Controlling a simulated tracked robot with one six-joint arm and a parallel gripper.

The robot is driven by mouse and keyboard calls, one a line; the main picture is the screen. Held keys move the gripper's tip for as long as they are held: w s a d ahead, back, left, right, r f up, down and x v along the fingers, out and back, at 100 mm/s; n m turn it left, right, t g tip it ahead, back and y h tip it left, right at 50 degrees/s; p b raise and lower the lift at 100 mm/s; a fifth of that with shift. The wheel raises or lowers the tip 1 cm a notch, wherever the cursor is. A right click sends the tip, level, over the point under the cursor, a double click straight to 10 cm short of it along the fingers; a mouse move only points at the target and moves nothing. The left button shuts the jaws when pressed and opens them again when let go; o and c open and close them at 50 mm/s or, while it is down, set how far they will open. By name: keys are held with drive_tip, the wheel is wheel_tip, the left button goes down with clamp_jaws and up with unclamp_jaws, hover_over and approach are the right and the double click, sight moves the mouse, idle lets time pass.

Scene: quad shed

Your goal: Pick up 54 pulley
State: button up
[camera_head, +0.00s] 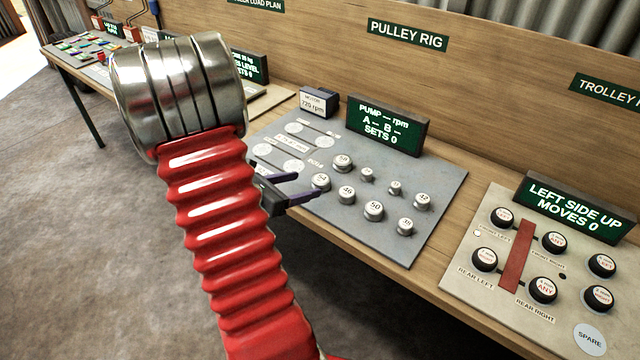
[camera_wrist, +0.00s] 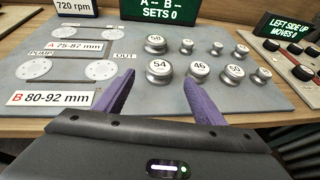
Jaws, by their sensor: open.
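The 54 pulley (camera_wrist: 158,72) is a silver disc with a white top marked 54, on the grey rig board. In the wrist view it sits beyond my open gripper (camera_wrist: 163,92), between the lines of the two purple fingers and left of centre. In the head view the 54 pulley (camera_head: 320,182) is just beyond the fingertips of my gripper (camera_head: 311,187). The fingers hold nothing. The 46 pulley (camera_wrist: 199,71) stands close on its right, near the right finger's line. The 58 pulley (camera_wrist: 155,44) stands behind it.
More pulleys, including 50 (camera_head: 374,211) and 42 (camera_head: 423,201), stand to the right on the board (camera_head: 400,245). Flat white discs (camera_wrist: 34,69) lie at left. A pump display (camera_head: 387,125) rises behind. A panel with black knobs (camera_head: 470,285) lies right.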

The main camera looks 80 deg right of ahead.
sight(316, 181)
drive_tip(key=shift+s+d+f, duration=0.25)
drive_tip(key=shift+s+d, duration=0.05)
drive_tip(key=shift+d, duration=0.2)
drive_tip(key=shift+x, duration=2.6)
drive_tip(key=shift+w, duration=0.1)
drive_tip(key=c, duration=1.2)
